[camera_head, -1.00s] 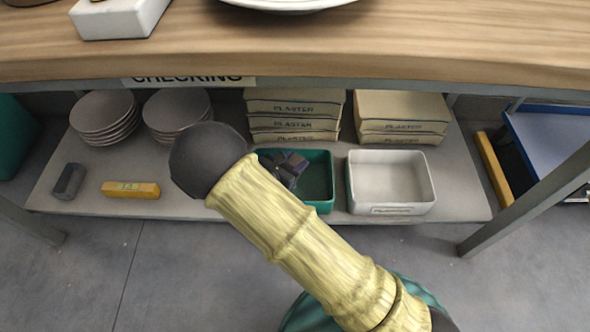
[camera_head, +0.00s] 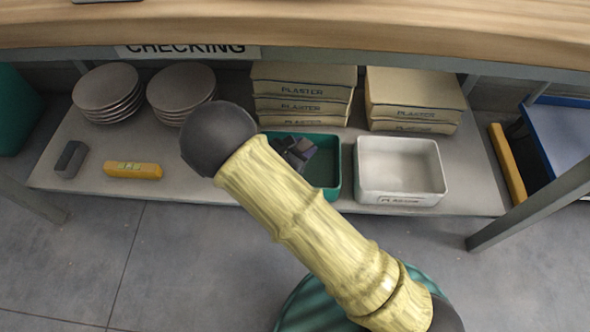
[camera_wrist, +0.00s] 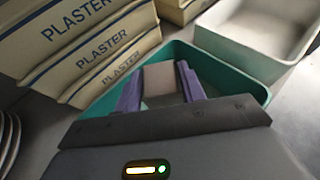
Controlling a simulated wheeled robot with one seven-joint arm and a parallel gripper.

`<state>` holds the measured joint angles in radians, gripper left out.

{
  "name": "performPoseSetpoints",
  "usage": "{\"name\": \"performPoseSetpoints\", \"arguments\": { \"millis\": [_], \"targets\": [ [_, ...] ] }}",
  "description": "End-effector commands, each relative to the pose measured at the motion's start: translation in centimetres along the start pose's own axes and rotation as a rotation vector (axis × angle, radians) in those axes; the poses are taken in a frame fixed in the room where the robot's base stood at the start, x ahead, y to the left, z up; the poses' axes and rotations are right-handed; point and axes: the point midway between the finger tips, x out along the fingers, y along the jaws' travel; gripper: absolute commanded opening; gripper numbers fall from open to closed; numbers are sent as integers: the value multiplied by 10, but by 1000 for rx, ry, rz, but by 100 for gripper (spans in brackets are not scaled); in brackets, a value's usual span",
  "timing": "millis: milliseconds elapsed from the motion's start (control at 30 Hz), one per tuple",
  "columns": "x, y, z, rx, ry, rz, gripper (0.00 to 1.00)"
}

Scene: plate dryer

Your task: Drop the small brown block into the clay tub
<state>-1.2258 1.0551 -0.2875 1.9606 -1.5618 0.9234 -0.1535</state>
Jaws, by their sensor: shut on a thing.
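My gripper (camera_wrist: 158,82) is shut on the small brown block (camera_wrist: 160,76), which sits between its two purple fingers in the wrist view. In the head view my gripper (camera_head: 296,153) is over the left part of a green tub (camera_head: 322,193), partly hidden by my arm; the block cannot be made out there. In the wrist view the block is in front of the green tub's interior (camera_wrist: 262,92); its height above the floor of the tub cannot be told. A white tub (camera_head: 400,190) stands to the right, looking empty; its front label is too small to read.
Stacked plaster bags (camera_head: 302,92) stand behind the green tub, more (camera_head: 412,100) behind the white one. Plate stacks (camera_head: 107,90), a dark grey block (camera_head: 71,160) and a yellow block (camera_head: 133,170) are at left. The wooden tabletop (camera_head: 300,30) overhangs the shelf.

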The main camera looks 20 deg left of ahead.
Motion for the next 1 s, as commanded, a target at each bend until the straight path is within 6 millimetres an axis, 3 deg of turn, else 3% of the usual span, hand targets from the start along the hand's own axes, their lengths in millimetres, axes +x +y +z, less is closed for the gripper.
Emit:
{"name": "performPoseSetpoints", "arguments": {
  "millis": [33, 200, 600, 633, 733, 1000],
  "targets": [
    [5, 0, -11, 0, -1, 0, 13],
    [10, 0, -24, 0, -1, 1, 13],
    [11, 0, -27, 0, -1, 1, 13],
    [11, 0, -27, 0, -1, 1, 44],
    [11, 0, -27, 0, -1, 1, 63],
    [11, 0, -27, -1, 0, 1, 65]
  ]
}}
